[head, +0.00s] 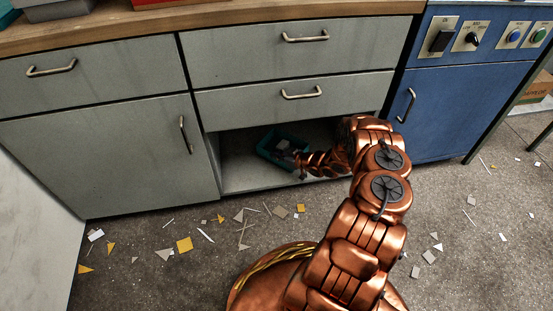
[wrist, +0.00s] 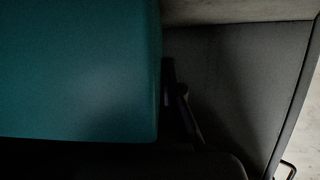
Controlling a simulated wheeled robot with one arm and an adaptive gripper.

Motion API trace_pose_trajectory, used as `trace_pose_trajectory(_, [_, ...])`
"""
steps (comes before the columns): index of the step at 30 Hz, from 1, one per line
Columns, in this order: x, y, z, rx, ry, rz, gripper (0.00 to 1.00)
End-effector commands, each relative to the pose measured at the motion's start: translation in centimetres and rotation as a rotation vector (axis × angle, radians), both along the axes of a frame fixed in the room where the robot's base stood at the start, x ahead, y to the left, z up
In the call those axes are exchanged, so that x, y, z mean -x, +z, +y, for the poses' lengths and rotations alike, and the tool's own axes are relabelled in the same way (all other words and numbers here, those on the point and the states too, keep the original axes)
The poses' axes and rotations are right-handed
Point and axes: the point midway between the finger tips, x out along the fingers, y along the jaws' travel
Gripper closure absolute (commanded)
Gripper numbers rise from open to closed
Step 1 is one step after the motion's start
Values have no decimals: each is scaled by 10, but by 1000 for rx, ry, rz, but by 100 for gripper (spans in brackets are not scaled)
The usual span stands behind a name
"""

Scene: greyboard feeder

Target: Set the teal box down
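The teal box (head: 268,151) is inside the open compartment under the drawers, with something greyish in it. My gripper (head: 299,158) reaches in from the right and is at the box's right side; its fingers are small and dark in the head view. In the wrist view the teal box (wrist: 80,70) fills the left half, very close. One dark finger (wrist: 174,98) lies right along its edge, and the other is hidden. The gripper appears shut on the box's wall. I cannot tell whether the box's underside touches the compartment floor.
The compartment floor (head: 235,178) shows bare in front of the box. Grey drawers (head: 290,93) are close above and a cabinet door (head: 120,150) is at left. A blue cabinet (head: 445,105) stands at right. Yellow and grey scraps (head: 184,244) litter the floor.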

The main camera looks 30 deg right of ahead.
Motion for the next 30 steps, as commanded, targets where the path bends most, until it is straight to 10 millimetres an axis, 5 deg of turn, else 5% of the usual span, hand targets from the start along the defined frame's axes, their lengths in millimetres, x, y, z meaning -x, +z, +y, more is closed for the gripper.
trace_pose_trajectory(13, [0, -11, 0, 2, 0, -2, 100])
trace_pose_trajectory(21, [0, -10, 0, 2, 1, -1, 69])
trace_pose_trajectory(30, [0, -9, 0, 2, 1, -1, 69])
